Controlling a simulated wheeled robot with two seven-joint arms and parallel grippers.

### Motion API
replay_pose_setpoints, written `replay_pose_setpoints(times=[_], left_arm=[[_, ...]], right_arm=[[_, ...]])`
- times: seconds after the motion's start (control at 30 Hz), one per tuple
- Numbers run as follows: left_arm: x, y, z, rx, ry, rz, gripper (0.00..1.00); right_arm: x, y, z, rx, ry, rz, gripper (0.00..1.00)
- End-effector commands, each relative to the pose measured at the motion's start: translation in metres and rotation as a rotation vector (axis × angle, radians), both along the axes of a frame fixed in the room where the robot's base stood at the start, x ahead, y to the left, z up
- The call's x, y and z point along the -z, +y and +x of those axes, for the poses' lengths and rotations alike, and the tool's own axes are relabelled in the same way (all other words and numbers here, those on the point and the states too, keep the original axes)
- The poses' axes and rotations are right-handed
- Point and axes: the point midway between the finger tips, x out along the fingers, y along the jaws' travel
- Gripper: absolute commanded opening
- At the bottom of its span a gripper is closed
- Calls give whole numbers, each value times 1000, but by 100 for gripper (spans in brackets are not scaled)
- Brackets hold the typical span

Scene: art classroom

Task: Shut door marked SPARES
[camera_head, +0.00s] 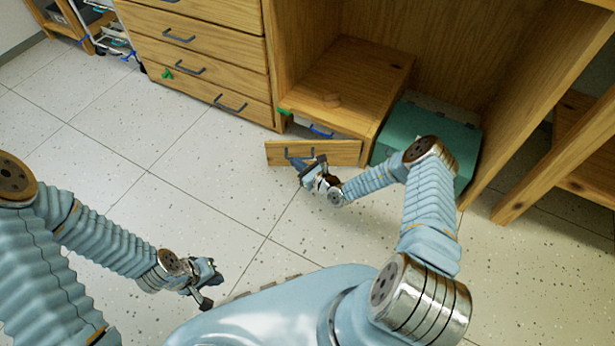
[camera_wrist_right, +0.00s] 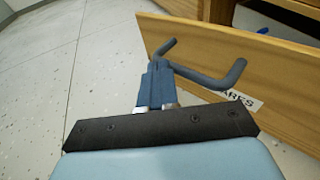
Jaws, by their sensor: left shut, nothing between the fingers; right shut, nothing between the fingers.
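My left gripper (camera_head: 212,285) is shut and empty over the floor, away from the door.
A chest of drawers (camera_head: 205,50) with dark handles stands left of the cabinet. A teal box (camera_head: 440,120) sits right of the door, partly behind my right arm. The tiled floor (camera_head: 110,150) at left is clear.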

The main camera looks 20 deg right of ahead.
Motion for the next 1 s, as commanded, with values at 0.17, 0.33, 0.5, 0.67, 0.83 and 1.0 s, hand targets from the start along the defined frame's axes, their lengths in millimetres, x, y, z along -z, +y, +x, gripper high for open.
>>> replay_pose_setpoints(times=[0.17,0.33,0.5,0.67,0.83,1.0], left_arm=[[11,-1,0,1,2,-2,0],[21,-2,-1,3,4,-5,0],[28,-3,-1,4,5,-7,0],[33,-2,-1,3,3,-6,0],[35,-2,0,2,2,-5,0],[35,-2,0,2,2,-5,0]], right_arm=[[3,-3,40,-3,-3,-2,0],[4,-10,71,23,-1,1,0],[3,-19,94,133,0,2,0],[2,-27,109,129,0,0,0],[2,-32,117,129,0,1,0],[1,-34,120,128,1,1,0]])
